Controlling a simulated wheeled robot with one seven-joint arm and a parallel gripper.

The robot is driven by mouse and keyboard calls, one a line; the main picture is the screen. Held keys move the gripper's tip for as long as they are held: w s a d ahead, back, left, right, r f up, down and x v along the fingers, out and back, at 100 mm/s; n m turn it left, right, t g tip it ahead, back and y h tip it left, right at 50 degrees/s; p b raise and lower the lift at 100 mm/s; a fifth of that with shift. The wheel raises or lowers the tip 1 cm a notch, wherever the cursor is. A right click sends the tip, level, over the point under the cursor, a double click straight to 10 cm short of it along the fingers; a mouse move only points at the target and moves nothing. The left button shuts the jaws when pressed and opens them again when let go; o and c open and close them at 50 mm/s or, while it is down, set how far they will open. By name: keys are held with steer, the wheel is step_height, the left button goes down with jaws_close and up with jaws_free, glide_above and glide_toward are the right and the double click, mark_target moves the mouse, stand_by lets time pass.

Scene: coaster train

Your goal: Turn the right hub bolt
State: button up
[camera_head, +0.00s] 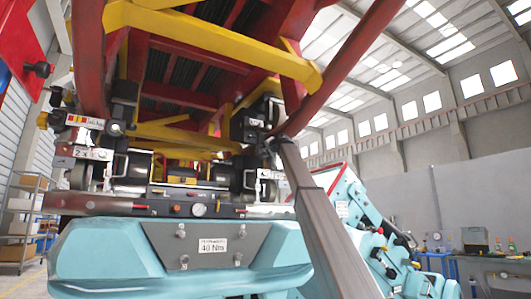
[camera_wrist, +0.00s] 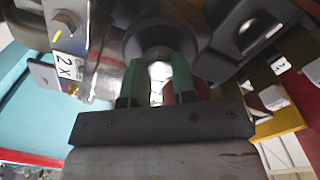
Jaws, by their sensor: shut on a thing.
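My gripper (camera_wrist: 157,82) is shut in the wrist view, with its two green-padded fingers on either side of a bright metal bolt, the right hub bolt (camera_wrist: 158,70). The bolt sits at the middle of a dark round hub (camera_wrist: 150,36), and the fingers partly hide it. In the head view my arm reaches up to the right wheel assembly (camera_head: 250,122) under the coaster train (camera_head: 190,60). The gripper (camera_head: 271,143) is small and dark there, and the bolt cannot be made out.
A bracket with a "2X" label (camera_wrist: 69,68) and a hex bolt stands close to the left of the fingers. A yellow beam (camera_wrist: 278,124) is at the right. Below the train is a teal unit with a "40 Nm" label (camera_head: 213,246). A shelf rack (camera_head: 25,215) stands far left.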

steer(key=shift+s+f+m, duration=0.1)
steer(key=shift+f+m, duration=0.1)
steer(key=shift+m, duration=0.4)
steer(key=o, duration=0.9)
steer(key=shift+r, duration=0.1)
steer(key=v, duration=1.1)
